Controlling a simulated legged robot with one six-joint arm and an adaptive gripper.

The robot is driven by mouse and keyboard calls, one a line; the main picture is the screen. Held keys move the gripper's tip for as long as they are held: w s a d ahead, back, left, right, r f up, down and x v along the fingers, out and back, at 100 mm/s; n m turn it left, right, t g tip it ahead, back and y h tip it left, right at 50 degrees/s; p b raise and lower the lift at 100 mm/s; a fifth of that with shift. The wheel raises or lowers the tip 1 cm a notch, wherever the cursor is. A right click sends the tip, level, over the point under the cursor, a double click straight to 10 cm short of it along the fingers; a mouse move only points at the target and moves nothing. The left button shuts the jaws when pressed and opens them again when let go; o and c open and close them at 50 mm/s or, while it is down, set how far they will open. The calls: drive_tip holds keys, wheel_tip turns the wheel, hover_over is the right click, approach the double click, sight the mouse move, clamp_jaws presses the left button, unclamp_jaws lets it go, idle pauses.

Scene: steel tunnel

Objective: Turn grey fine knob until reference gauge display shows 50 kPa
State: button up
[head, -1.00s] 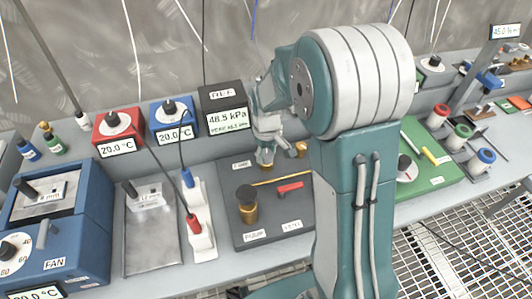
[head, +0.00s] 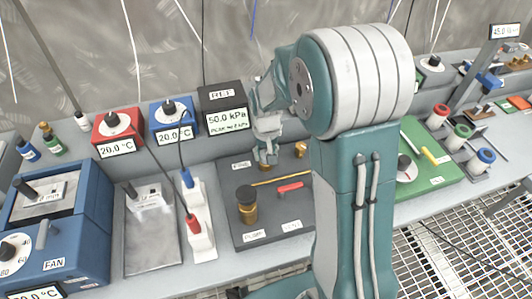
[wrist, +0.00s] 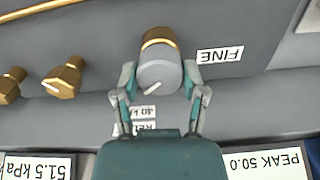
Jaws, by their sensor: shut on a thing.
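The grey fine knob (wrist: 157,76) sits on a brass base beside the FINE label (wrist: 220,54), with a white pointer line on its face. My gripper (wrist: 159,70) is shut on it, one finger on each side. In the head view my gripper (head: 268,150) is over the dark pump panel (head: 285,217), and the knob is mostly hidden by it. The black reference gauge (head: 222,97), labelled REF, reads 50.0 kPa on its display (head: 227,118). Its peak line (wrist: 270,162) shows upside down as PEAK 50.0 in the wrist view.
Brass fittings (wrist: 66,77) lie left of the knob in the wrist view, near another display (wrist: 38,166) reading 51.5 kPa. The panel carries a black-topped pump knob (head: 247,205) and a red lever (head: 289,187). Red and blue 20.0 °C units (head: 118,130) stand to the left.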

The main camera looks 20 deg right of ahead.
sight(265, 153)
drive_tip(key=shift+s+f, duration=0.1)
drive_tip(key=shift+s, duration=0.05)
drive_tip(key=o, duration=1.1)
drive_tip(key=shift+o, duration=0.2)
drive_tip(key=shift+a, duration=0.1)
wheel_tip(265, 153, up, 12)
drive_tip(key=shift+w, duration=0.2)
drive_tip(key=shift+s, duration=0.1)
drive_tip(key=s+r+t, duration=0.2)
drive_tip(key=s+r, duration=0.2)
drive_tip(key=s, duration=0.6)
drive_tip(key=s+r+n+t, duration=0.1)
drive_tip(key=s+r+t, duration=0.2)
drive_tip(key=s, duration=0.8)
drive_tip(key=shift+r+t, duration=0.3)
drive_tip(key=shift+r, duration=0.55)
